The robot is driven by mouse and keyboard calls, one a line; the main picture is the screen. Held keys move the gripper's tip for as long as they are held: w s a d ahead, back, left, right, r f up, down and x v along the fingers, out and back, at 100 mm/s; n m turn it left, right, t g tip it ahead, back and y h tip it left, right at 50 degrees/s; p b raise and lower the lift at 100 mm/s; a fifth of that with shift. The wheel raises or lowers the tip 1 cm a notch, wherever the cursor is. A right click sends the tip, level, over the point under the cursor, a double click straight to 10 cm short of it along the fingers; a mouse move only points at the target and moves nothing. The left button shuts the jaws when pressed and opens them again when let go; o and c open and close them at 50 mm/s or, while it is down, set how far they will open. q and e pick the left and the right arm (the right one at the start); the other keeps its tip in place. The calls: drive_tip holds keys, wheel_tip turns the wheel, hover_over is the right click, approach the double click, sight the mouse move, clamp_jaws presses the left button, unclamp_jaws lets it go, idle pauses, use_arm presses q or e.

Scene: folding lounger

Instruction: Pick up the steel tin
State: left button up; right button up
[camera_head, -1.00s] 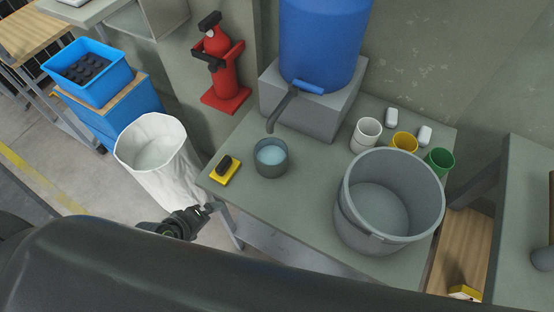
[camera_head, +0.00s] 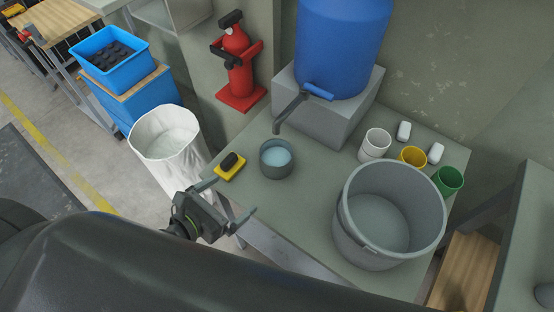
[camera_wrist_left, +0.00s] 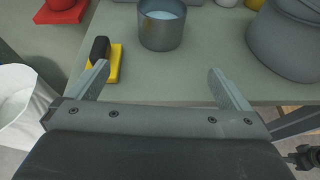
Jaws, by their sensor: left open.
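The steel tin (camera_head: 276,160) is a dark grey round tin with pale blue liquid in it. It stands upright on the grey-green table below the tap of the blue barrel. It also shows at the top middle of the left wrist view (camera_wrist_left: 161,32). My left gripper (camera_head: 226,202) is open and empty at the table's front edge, short of the tin and apart from it. In the left wrist view its two fingers (camera_wrist_left: 157,76) are spread, with the tin beyond the gap between them.
A yellow sponge with a black grip (camera_head: 230,166) lies left of the tin, close to one finger. A large grey pot (camera_head: 348,225) stands to the right. White, yellow and green cups stand behind the pot. A white sack (camera_head: 172,170) stands left of the table.

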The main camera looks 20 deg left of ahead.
sight(266, 170)
use_arm(q)
drive_tip(key=p+x, duration=0.1)
drive_tip(key=x, duration=1.1)
drive_tip(key=shift+w, duration=0.1)
drive_tip(key=shift+w+d+f, duration=0.1)
drive_tip(key=shift+w+d, duration=0.2)
drive_tip(key=shift+w, duration=0.2)
drive_tip(key=x, duration=0.4)
drive_tip(key=c, duration=1.1)
